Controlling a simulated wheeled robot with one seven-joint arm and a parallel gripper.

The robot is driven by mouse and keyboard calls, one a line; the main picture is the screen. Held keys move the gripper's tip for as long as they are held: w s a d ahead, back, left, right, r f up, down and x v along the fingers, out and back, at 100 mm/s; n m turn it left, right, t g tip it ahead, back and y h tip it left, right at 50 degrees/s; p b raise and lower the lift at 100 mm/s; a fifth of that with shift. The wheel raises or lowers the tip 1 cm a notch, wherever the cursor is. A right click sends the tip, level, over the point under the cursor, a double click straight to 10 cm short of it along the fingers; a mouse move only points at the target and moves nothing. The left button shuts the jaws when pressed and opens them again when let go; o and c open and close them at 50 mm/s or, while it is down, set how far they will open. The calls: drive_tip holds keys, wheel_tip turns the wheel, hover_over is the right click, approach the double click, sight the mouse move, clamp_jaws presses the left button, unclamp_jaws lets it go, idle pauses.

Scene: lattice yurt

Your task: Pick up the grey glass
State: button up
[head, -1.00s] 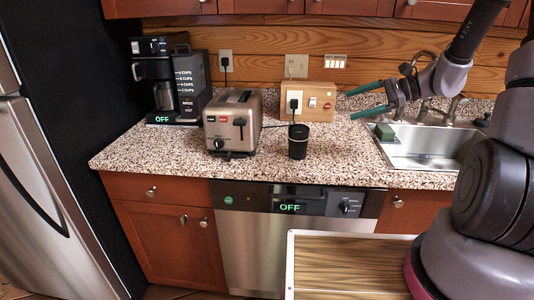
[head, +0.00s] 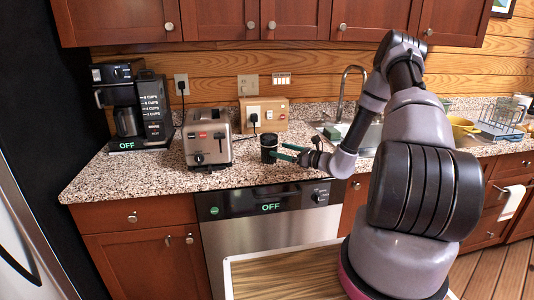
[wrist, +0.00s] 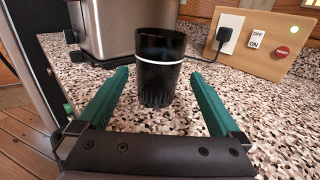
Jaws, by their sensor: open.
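The glass (head: 268,148) stands upright on the speckled counter, just right of the toaster. It looks dark, almost black, with a thin light band, which shows in the wrist view (wrist: 160,68). My gripper (head: 284,152) is at the glass from the right in the head view. In the wrist view its two green fingers (wrist: 160,92) are spread apart, with the glass ahead of and between their tips. A gap shows on both sides, so the fingers do not grip it.
A silver toaster (head: 207,140) stands close to the glass. A wooden panel (head: 275,115) with an outlet is behind. A coffee maker (head: 128,110) is at the left; the sink (head: 370,135) and a yellow bowl (head: 462,128) are right. The counter's front edge is near.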

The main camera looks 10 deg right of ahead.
sight(269, 146)
drive_tip(key=shift+x, duration=3.1)
drive_tip(key=shift+a, duration=0.1)
drive_tip(key=c, duration=1.3)
drive_tip(key=shift+r, duration=0.15)
